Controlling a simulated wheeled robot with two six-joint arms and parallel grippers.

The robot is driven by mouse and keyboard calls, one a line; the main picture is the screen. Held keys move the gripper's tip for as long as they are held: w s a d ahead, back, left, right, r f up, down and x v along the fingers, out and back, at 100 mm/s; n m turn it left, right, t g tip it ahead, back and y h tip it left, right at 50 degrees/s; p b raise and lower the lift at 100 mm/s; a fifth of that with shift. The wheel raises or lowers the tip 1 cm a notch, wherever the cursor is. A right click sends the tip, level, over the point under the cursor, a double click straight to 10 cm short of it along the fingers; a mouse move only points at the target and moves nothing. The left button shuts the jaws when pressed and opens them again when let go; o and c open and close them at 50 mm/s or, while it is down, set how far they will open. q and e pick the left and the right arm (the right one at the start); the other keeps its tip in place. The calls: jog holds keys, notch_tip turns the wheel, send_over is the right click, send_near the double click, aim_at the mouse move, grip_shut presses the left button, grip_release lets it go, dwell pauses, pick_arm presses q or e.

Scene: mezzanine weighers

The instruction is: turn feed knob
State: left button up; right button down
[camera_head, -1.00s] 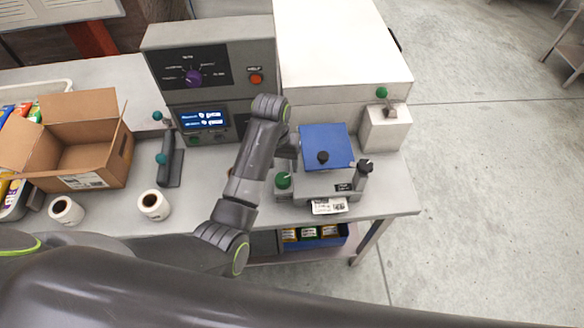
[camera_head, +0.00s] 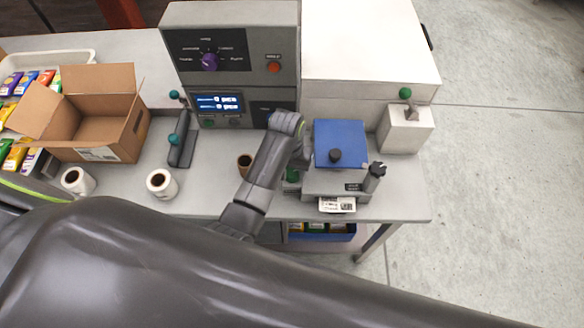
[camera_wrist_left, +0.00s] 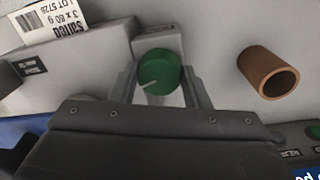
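A round green knob (camera_head: 292,176) with a white pointer line sits on the left side of the grey label machine (camera_head: 335,184), mostly behind my left gripper (camera_head: 303,156). In the left wrist view the green knob (camera_wrist_left: 158,72) shows clearly, with its pointer line toward the lower left. The two fingers of my left gripper (camera_wrist_left: 160,84) stand on either side of it. Narrow gaps show between knob and fingers, so the gripper looks open around it. How deep the fingertips reach is hard to tell. My right gripper is not in view.
A control panel with a purple knob (camera_head: 209,62) is behind. An open carton (camera_head: 97,125) and white rolls (camera_head: 162,184) are left.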

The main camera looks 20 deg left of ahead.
pick_arm(q)
jog(key=c, duration=0.3)
jog(key=shift+m, duration=0.8)
jog(key=o, duration=0.9)
jog(key=shift+w, duration=0.1)
jog(key=shift+o, duration=0.2)
jog(key=shift+r, duration=0.1)
